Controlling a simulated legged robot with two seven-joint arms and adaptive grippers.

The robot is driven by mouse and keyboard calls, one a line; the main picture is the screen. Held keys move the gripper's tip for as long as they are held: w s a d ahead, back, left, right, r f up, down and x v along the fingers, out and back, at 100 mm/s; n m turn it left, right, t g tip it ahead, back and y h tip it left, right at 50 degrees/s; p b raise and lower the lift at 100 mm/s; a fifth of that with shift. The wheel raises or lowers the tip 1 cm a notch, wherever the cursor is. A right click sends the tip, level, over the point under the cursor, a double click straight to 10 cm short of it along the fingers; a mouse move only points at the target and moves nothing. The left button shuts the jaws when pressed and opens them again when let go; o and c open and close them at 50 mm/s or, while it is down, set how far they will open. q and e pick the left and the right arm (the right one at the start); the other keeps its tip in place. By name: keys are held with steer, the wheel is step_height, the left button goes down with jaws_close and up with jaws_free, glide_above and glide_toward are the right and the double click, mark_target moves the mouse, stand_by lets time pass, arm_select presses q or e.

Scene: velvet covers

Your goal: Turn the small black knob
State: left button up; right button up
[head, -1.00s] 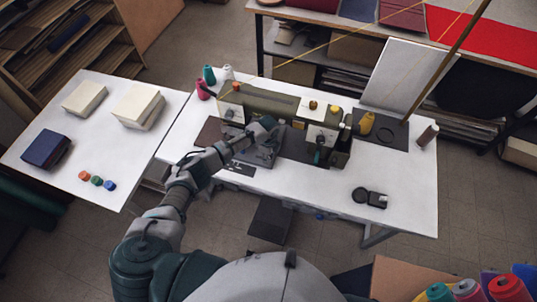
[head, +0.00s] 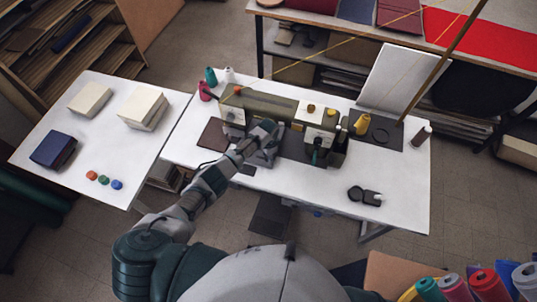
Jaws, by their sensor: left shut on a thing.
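The sewing machine (head: 262,104), olive and white, stands on the white table. My left gripper (head: 268,132) is at the front of the machine, between its two white-faced ends. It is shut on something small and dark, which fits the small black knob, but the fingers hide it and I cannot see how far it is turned. My right gripper is not in view.
A brown pad (head: 213,135) lies left of my gripper. Thread cones (head: 210,77) stand behind it. A yellow cone (head: 362,124) and a dark spool (head: 422,136) stand at the right. The table's front right is mostly clear.

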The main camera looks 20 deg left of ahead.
arm_select(q)
steer(key=n, duration=0.2)
steer(key=n+p, duration=0.1)
steer(key=n, duration=0.2)
steer(key=shift+w+r+p, duration=0.15)
steer(key=shift+w+p, duration=0.05)
steer(key=shift+p, duration=0.1)
steer(key=shift+n, duration=0.3)
steer(key=o, duration=0.9)
steer(key=shift+o, duration=1.3)
step_height(320, 180, up, 12)
